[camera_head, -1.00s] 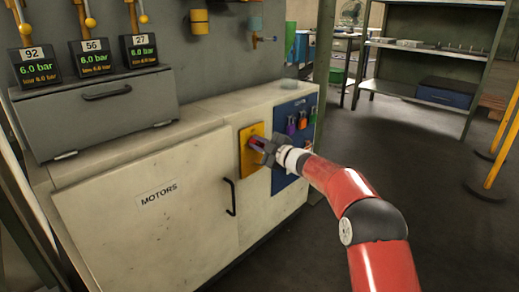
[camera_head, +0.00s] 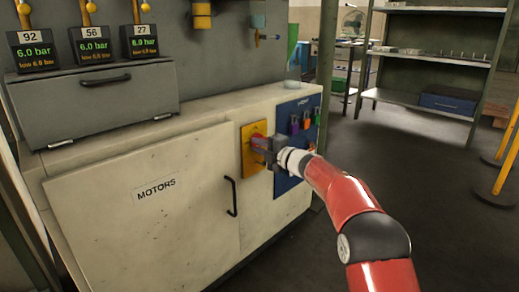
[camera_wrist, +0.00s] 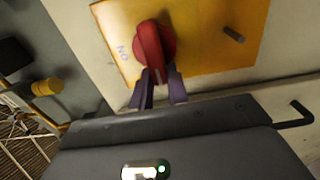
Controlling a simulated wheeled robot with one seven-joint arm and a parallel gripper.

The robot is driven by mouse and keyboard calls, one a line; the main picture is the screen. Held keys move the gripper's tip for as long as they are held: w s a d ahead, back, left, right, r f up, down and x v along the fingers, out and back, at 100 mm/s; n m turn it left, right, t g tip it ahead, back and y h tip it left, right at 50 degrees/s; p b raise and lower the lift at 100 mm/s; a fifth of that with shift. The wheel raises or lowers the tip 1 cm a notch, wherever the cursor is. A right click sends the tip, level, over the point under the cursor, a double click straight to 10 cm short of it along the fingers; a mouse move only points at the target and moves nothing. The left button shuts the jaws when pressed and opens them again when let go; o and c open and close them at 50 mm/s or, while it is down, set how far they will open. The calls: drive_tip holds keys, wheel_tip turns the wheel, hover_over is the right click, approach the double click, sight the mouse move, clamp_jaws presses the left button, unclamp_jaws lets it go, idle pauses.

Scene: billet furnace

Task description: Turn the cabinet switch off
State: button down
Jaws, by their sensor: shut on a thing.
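The cabinet switch is a red rotary handle (camera_wrist: 148,44) on a yellow plate (camera_head: 247,160) at the right end of the cream MOTORS cabinet. The plate also shows in the wrist view (camera_wrist: 215,30), with an "ON" label left of the handle and a small peg to its right. My gripper (camera_wrist: 160,75) is shut on the lower end of the red handle, with one purple-grey finger on each side. In the head view my gripper (camera_head: 260,146) covers much of the handle. Any other label on the plate is hidden or out of view.
A blue board (camera_head: 290,180) with several coloured padlocks is close right of the plate. A black cabinet handle (camera_head: 232,196) is below left. A grey box (camera_head: 95,105) and pressure displays stand on the left. Shelving (camera_head: 430,50) and yellow posts stand right; the floor between is open.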

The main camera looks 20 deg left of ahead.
drive_tip(key=shift+f, duration=0.15)
drive_tip(key=c, duration=1.4)
unclamp_jaws()
drive_tip(key=shift+o, duration=0.2)
drive_tip(key=v, duration=0.7)
drive_tip(key=shift+d, duration=0.4)
drive_tip(key=shift+s, duration=0.15)
